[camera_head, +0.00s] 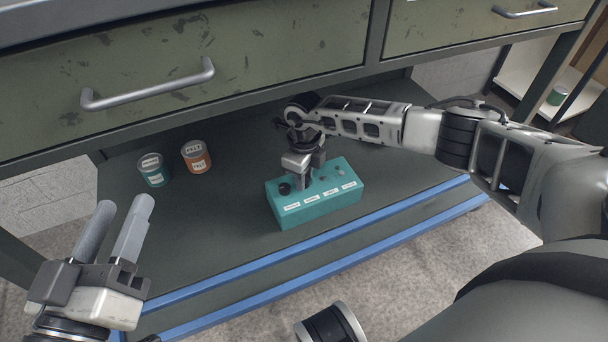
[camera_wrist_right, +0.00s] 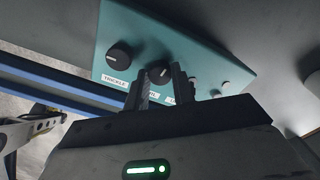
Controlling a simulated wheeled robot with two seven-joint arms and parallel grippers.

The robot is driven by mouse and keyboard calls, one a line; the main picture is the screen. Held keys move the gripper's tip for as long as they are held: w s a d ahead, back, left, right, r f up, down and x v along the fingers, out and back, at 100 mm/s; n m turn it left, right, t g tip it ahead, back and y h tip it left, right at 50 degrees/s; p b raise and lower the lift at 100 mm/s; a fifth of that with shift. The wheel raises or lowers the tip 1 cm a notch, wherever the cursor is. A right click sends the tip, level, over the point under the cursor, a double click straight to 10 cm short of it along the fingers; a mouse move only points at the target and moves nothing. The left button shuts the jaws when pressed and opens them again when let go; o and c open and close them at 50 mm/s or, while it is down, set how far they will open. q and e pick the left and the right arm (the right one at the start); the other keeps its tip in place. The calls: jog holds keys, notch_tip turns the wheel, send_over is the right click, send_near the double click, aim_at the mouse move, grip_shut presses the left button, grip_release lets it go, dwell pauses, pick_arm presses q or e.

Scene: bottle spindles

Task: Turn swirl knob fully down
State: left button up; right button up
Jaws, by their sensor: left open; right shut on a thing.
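A teal control box (camera_head: 318,207) with a row of knobs and white labels sits on the dark shelf. My right gripper (camera_head: 301,184) reaches down onto it and is shut on the second knob from the left, which shows between its fingers (camera_wrist_right: 160,82) in the right wrist view. This is the swirl knob (camera_wrist_right: 158,70); its label is partly hidden by a finger. The knob beside it, labelled TRICKLE (camera_wrist_right: 118,56), is black with a white mark and stands free. My left gripper (camera_head: 124,205) is open and empty, left of the box.
A teal can (camera_head: 154,172) and an orange can (camera_head: 196,158) stand on the shelf left of the box. Drawers with metal handles (camera_head: 150,90) overhang the back. A blue-striped edge (camera_head: 240,272) bounds the shelf in front.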

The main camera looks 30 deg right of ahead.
pick_arm(q)
jog(key=shift+w+r, duration=0.1)
jog(key=shift+r, duration=0.1)
pick_arm(e)
jog(key=shift+n, duration=0.7)
jog(key=o, duration=0.7)
pick_arm(q)
jog(key=shift+r, duration=0.1)
